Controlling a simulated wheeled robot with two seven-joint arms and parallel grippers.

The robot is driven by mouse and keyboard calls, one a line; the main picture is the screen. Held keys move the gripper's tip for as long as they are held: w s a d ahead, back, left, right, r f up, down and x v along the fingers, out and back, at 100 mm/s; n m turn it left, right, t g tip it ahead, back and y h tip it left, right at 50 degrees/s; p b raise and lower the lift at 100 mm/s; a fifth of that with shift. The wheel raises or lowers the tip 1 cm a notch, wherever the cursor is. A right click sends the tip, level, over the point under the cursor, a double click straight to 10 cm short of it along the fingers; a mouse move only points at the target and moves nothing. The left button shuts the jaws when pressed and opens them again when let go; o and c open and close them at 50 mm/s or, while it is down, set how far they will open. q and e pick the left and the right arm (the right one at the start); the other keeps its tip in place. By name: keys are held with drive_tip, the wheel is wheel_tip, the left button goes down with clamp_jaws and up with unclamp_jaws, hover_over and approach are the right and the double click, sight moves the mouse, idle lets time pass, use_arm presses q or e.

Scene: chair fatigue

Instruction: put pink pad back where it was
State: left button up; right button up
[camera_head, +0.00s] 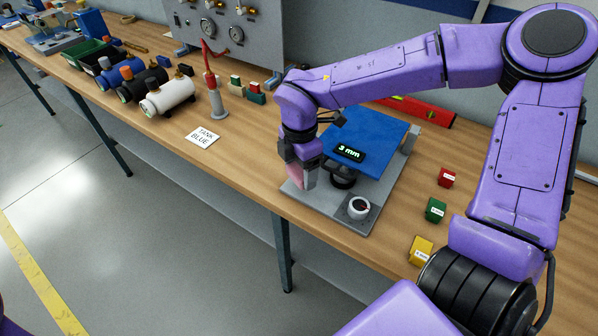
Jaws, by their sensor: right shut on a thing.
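My right arm reaches across the bench from the right, and its gripper (307,179) points down over the left edge of a grey device base (384,213). A pink pad (296,172) shows at the fingers, and the gripper is shut on it. The fingers partly hide the pad. I cannot tell whether the pad touches the base. A blue plate (372,133) with a "3 mm" display (349,153) stands on the device, just right of the gripper. My left gripper is not in view.
Red (446,178), green (435,210) and yellow (421,250) blocks stand right of the device. A "TANK BLUE" card (203,136) lies to its left, near several tanks (168,98). A red level (418,109) lies behind. The bench between card and device is clear.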

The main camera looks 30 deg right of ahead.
sight(299, 176)
drive_tip(key=f, duration=0.4)
drive_tip(key=shift+w+d+f, duration=0.1)
drive_tip(key=shift+w+d, duration=0.15)
drive_tip(key=shift+w, duration=0.15)
drive_tip(key=shift+w+f, duration=0.1)
drive_tip(key=shift+f, duration=0.2)
drive_tip(key=o, duration=1.1)
drive_tip(key=shift+r, duration=0.15)
drive_tip(key=shift+r, duration=0.3)
wheel_tip(299, 176, up, 12)
drive_tip(key=shift+f+b, duration=0.2)
drive_tip(key=shift+b, duration=0.3)
